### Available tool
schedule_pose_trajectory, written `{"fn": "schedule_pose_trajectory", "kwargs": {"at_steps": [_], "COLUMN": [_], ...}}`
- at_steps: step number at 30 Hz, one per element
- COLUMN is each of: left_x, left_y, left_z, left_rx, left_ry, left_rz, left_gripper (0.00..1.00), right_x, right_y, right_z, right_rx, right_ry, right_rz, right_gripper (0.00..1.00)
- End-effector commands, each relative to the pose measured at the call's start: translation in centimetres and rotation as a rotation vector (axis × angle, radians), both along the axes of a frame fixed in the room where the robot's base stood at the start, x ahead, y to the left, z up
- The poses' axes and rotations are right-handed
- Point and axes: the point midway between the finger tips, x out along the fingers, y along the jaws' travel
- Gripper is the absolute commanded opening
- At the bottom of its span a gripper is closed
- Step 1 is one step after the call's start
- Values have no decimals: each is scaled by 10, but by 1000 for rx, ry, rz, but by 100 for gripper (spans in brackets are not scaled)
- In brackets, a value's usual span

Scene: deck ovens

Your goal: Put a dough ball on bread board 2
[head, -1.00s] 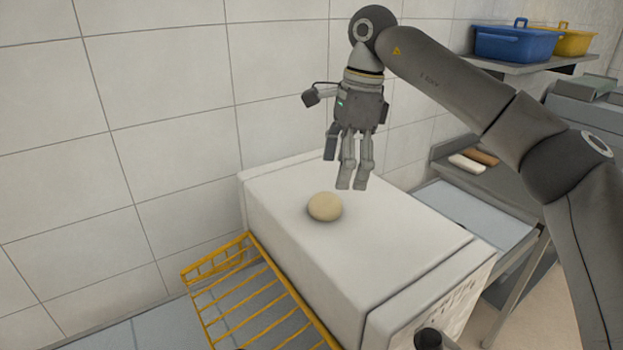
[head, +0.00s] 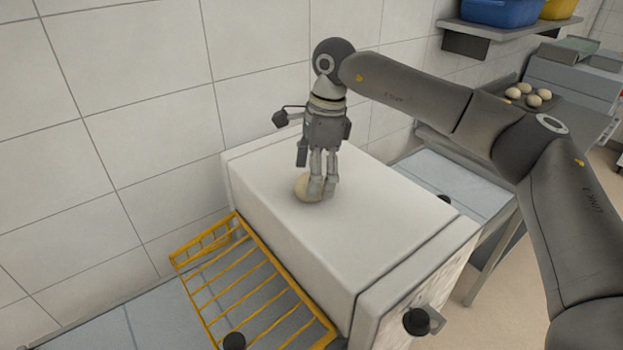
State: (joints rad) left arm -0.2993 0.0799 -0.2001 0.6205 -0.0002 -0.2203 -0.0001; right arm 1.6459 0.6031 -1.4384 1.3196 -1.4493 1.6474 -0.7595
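A pale dough ball (head: 303,187) sits on top of a white box-shaped cabinet (head: 370,208). My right gripper (head: 322,190) points down at the ball, its fingers overlapping the ball's right side in the head view. I cannot tell whether the fingers touch or grip the ball, or how wide they stand. Several more dough balls (head: 530,95) sit on a dark surface at the back right. I cannot make out which thing is bread board 2. My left gripper is out of view.
A yellow wire rack (head: 243,290) stands left of the cabinet, and a tiled wall (head: 120,110) is behind. A lower grey surface (head: 455,185) lies right of the cabinet. A blue bin (head: 500,10) and a yellow bin (head: 560,8) stand on a shelf (head: 510,30).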

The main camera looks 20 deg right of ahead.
Motion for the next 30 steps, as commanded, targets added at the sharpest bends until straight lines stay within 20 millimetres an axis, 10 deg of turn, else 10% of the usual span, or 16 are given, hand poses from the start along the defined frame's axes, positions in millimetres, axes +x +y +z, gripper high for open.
{"fn": "schedule_pose_trajectory", "kwargs": {"at_steps": [12,22,30], "left_x": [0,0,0], "left_y": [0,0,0], "left_z": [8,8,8], "left_rx": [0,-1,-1], "left_ry": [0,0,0], "left_rz": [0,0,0], "left_gripper": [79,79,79], "right_x": [0,0,0], "right_y": [3,3,3], "right_z": [-20,-20,-19], "right_rx": [0,0,0], "right_ry": [0,0,0], "right_rz": [0,0,0], "right_gripper": [82,40,38]}}
